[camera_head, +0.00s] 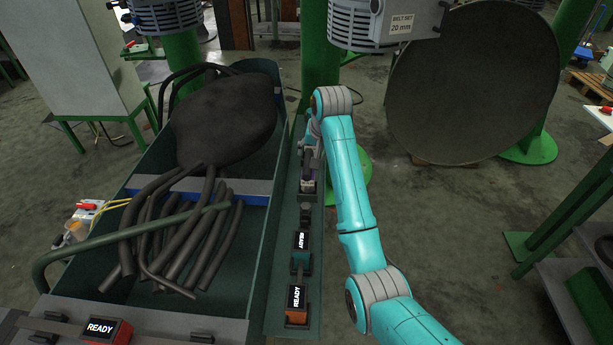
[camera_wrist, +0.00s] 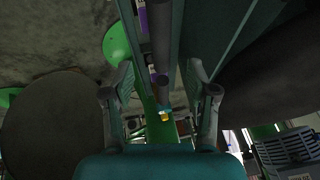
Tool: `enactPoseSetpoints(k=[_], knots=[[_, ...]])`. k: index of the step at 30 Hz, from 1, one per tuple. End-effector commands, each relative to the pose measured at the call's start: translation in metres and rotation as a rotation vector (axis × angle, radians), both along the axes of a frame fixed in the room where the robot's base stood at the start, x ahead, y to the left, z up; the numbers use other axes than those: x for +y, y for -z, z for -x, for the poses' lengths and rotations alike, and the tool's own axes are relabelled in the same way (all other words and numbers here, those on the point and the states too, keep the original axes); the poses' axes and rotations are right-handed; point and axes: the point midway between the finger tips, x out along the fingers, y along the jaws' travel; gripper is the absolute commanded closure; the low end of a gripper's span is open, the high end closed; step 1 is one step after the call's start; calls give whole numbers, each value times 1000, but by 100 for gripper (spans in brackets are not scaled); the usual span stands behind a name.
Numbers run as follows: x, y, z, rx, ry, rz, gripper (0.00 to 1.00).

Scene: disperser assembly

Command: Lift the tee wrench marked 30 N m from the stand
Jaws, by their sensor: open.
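My gripper (camera_wrist: 160,97) is open in the wrist view, with one finger on each side and nothing clamped between them. A dark upright rod (camera_wrist: 160,40) shows between and beyond the fingers, with a small yellow and teal piece (camera_wrist: 165,116) below it. I cannot tell whether the rod is part of a tee wrench. In the head view my gripper (camera_head: 308,168) is over a narrow dark green ledge (camera_head: 312,205), partly hidden by my arm. Boxes with READY screens stand on the ledge, one nearer (camera_head: 297,297) and one farther (camera_head: 301,241). No 30 N m marking is readable.
A green trough (camera_head: 230,290) left of the ledge holds a dark rounded mass (camera_head: 225,120) and several dark rods (camera_head: 175,240). Another READY box (camera_head: 105,331) is at the lower left. A large dark disc (camera_head: 472,85) stands right. Open floor (camera_head: 450,220) lies right of my arm.

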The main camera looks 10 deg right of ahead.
Motion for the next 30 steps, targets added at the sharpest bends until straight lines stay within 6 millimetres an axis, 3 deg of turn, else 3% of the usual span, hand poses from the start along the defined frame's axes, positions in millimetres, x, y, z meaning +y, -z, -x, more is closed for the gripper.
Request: enactPoseSetpoints(k=[11, 19, 29, 30], knots=[[3, 31, -12, 0, -1, 0, 42], [7, 65, -23, 1, -1, 0, 42], [8, 72, -27, -2, -1, 0, 42], [8, 72, -27, -2, -1, 0, 47]])
